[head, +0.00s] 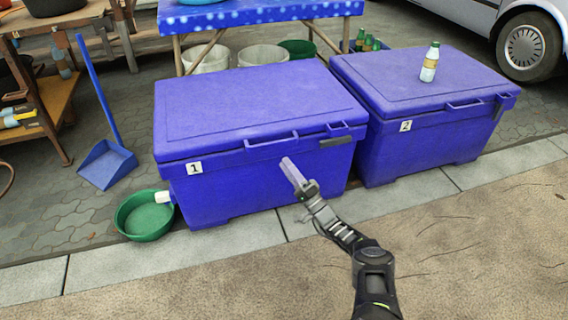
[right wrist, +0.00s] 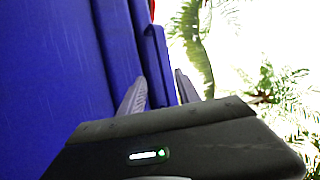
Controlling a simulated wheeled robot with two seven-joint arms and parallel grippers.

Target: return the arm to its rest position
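My right gripper (head: 290,168) reaches in from the bottom right of the head view, in front of the blue cooler box marked 1 (head: 250,105). I cannot tell whether the fingers touch the box. My left arm and gripper are not in view.
A second blue box marked 2 (head: 425,95) has a bottle (head: 430,62) standing on its closed lid. A green basin (head: 145,216) and a blue dustpan (head: 107,165) lie at left. The pavement in front (head: 190,285) is clear.

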